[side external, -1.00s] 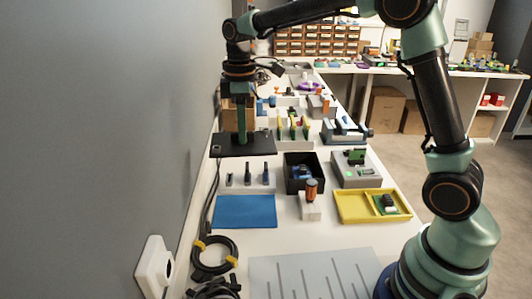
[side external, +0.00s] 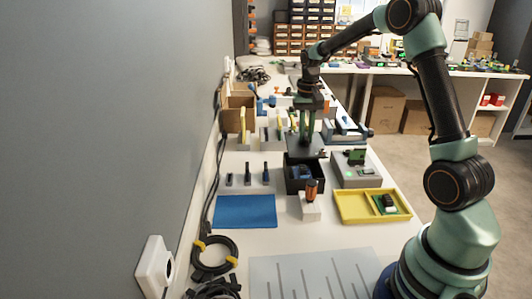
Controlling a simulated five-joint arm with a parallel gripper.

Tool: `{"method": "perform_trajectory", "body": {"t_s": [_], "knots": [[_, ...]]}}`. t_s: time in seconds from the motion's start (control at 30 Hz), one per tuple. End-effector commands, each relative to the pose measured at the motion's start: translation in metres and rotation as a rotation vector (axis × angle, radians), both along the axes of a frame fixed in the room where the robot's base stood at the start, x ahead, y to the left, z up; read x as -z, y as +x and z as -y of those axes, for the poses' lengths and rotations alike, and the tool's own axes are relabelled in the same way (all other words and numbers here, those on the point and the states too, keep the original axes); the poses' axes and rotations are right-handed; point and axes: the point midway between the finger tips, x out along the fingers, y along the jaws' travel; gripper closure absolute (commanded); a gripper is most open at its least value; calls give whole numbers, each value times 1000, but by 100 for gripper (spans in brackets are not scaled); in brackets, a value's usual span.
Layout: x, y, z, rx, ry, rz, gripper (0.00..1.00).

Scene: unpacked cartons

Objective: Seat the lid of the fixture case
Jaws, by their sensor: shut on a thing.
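The lid (side external: 306,150) is a flat dark plate, held roughly level by my gripper (side external: 305,138). My gripper points straight down with its teal fingers shut on the lid's upper side. An open black box (side external: 291,187), which looks like the fixture case, stands on the table with a blue part (side external: 302,173) inside. The lid appears over the back part of this box. Its front edge looks close to the box's back rim. I cannot tell how big the gap is, or whether they touch.
A grey device with a green block (side external: 357,172) stands right of the box. An orange-topped tool in a white holder (side external: 311,200) is in front, beside a yellow tray (side external: 354,208). Small dark tools stand at left, behind a blue mat (side external: 245,211).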

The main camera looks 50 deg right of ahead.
Motion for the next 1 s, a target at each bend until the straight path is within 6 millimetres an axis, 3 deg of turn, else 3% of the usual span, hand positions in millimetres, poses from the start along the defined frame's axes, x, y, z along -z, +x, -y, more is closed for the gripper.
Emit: {"method": "perform_trajectory", "body": {"t_s": [0.53, 1.0], "knots": [[45, 0, -1, -3, 1, -3, 100], [49, 0, -1, -4, 1, -1, 100]]}}
